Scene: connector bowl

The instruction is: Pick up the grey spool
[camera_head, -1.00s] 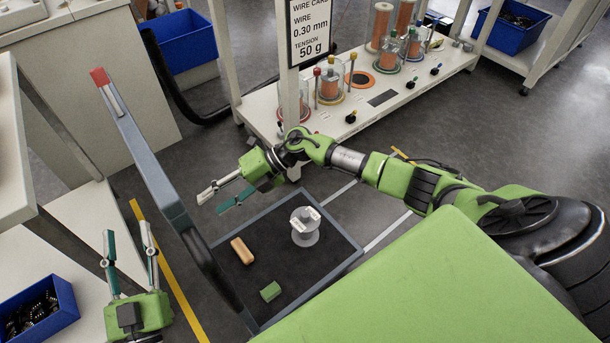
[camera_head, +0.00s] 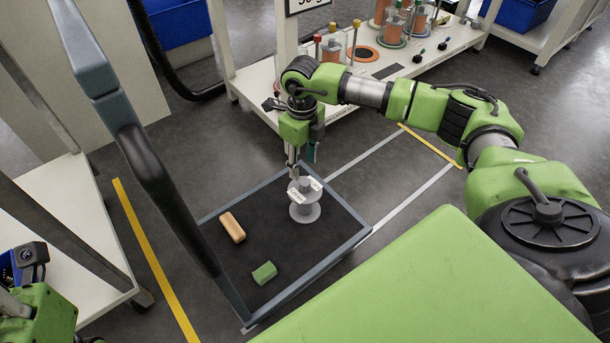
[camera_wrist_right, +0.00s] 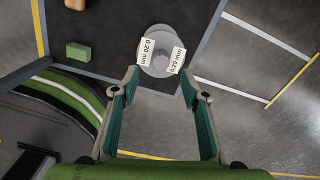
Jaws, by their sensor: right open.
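The grey spool (camera_head: 304,205) stands upright on the dark tray (camera_head: 262,210), near its right corner, with white labels on top. In the right wrist view the spool (camera_wrist_right: 160,52) shows labels reading 0.20 mm, and lies just beyond the fingertips. My right gripper (camera_head: 303,168) points down just above and behind the spool in the head view. In the right wrist view my right gripper (camera_wrist_right: 166,80) is open and empty, its teal-padded fingers apart. Of my left arm only a green part shows at the lower left; its fingers are out of view.
A tan block (camera_head: 232,227) and a green block (camera_head: 264,273) lie on the tray, left of the spool. A grey and black handle bar (camera_head: 150,165) rises along the tray's left side. A white bench (camera_head: 255,85) with wire spools stands behind.

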